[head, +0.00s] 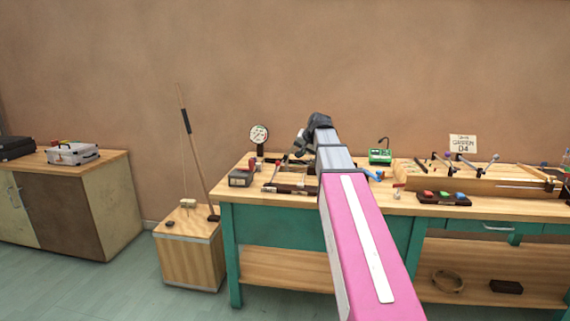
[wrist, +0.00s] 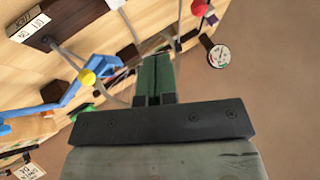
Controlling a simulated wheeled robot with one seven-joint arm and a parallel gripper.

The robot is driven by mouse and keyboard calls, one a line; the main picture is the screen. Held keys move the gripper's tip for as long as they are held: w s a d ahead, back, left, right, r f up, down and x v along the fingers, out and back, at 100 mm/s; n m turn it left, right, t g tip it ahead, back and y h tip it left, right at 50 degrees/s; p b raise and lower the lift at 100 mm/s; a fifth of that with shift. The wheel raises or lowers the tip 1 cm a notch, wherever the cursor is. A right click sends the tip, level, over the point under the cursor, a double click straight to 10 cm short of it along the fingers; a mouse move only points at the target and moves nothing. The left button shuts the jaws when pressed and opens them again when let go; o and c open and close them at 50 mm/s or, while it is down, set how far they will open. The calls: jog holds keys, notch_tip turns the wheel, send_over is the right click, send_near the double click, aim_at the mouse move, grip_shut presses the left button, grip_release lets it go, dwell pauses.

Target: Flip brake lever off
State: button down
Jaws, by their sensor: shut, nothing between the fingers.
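In the wrist view, a dark base with white label plates (wrist: 35,28) lies at the upper left. A thin grey rod runs from it towards a yellow knob (wrist: 87,77); this looks like a lever, but I cannot tell for sure that it is the brake lever. A red knob (wrist: 200,7) shows at the top, right of the fingers. In the head view, the dark base (head: 290,189) sits at the bench's front edge. My gripper (wrist: 155,60) is shut and empty, its green fingers pointing at the bench between the two knobs. It also shows in the head view (head: 297,150), partly hidden.
A blue part (wrist: 62,100) lies left of my fingers. A round dial (head: 259,135) stands at the back of the bench (head: 228,208). A green device (head: 380,157) and a button box (head: 443,198) are to the right. A wooden box (head: 188,255) stands left.

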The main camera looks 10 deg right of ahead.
aim_at(279, 162)
jog(key=w+a+f, duration=0.5)
jog(key=w+f, duration=0.2)
jog(key=shift+w+a, duration=0.4)
dwell(0.5)
jog(key=shift+w+a+r+n+g+h, duration=0.15)
jog(key=shift+w+a+r+h, duration=0.1)
jog(key=shift+a+h, duration=0.2)
jog(key=shift+w+a+r+n+g+h, duration=0.2)
jog(key=shift+a+h, duration=0.15)
jog(key=shift+a, duration=0.2)
jog(key=w+a+n+g+h, duration=0.1)
jog(key=w+a+h, duration=0.1)
jog(key=a+h, duration=0.2)
jog(key=shift+a+r+h, duration=0.3)
jog(key=shift+a+r, duration=0.05)
jog(key=shift+a, duration=1.1)
jog(key=shift+a+g, duration=0.1)
jog(key=shift+g, duration=0.15)
